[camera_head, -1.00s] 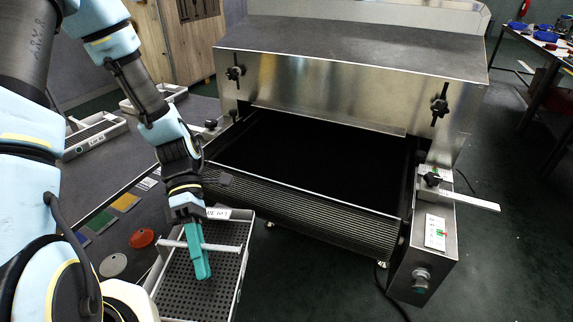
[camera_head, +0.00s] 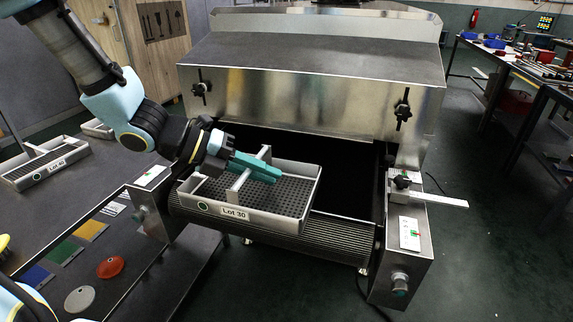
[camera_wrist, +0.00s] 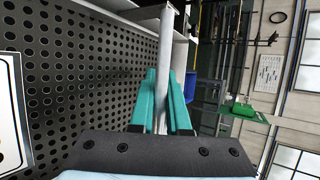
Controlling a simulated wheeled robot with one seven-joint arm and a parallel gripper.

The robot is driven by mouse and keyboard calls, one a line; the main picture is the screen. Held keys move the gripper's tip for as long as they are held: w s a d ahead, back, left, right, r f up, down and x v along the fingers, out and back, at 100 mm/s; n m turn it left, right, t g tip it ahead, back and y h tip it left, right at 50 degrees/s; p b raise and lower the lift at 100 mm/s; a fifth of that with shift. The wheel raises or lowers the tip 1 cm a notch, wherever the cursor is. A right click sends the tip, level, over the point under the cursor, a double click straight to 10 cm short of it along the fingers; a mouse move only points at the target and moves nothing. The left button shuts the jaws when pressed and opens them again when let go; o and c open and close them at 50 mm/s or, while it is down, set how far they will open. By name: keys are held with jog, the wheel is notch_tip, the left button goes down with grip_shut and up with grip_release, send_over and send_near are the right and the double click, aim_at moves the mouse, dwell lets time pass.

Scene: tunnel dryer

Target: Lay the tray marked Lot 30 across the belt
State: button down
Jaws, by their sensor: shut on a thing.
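The grey tray marked Lot 30 (camera_head: 290,228) has a perforated floor, a raised crossbar handle and a white label on its near wall. My gripper (camera_head: 254,168) has teal fingers shut on the handle; the wrist view shows the bar (camera_wrist: 163,75) between the fingers. The tray is over the front left part of the belt's entry, above the ribbed front (camera_head: 335,238). I cannot tell whether its underside touches anything. The black belt (camera_head: 352,185) runs under the metal hood, and the tray hides part of it.
The dryer hood (camera_head: 300,98) stands behind the tray. A control post (camera_head: 400,255) with a protruding white arm (camera_head: 440,200) is on the right. A tray marked Lot 40 (camera_head: 48,165) sits on the left table. Tool benches are at the far right.

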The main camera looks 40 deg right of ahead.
jog(key=w+d+p, duration=0.1)
jog(key=w+d, duration=0.2)
jog(key=d, duration=0.1)
jog(key=w+d+f+p, duration=0.1)
jog(key=w+d, duration=0.2)
jog(key=d, duration=0.2)
jog(key=w+d+f+p, duration=0.1)
jog(key=w+d, duration=0.1)
jog(key=d, duration=0.2)
jog(key=shift+w+d+f, duration=0.1)
jog(key=shift+w+d, duration=0.25)
jog(key=shift+w, duration=0.05)
notch_tip(320, 180, down, 4)
jog(key=shift+d+f+p, duration=0.1)
jog(key=shift+p, duration=0.2)
jog(key=shift+w+d+f, duration=0.2)
jog(key=shift+d+f, duration=0.05)
jog(key=shift+f, duration=0.05)
jog(key=c, duration=0.9)
grip_release()
jog(key=b+v, duration=0.1)
jog(key=v, duration=1.1)
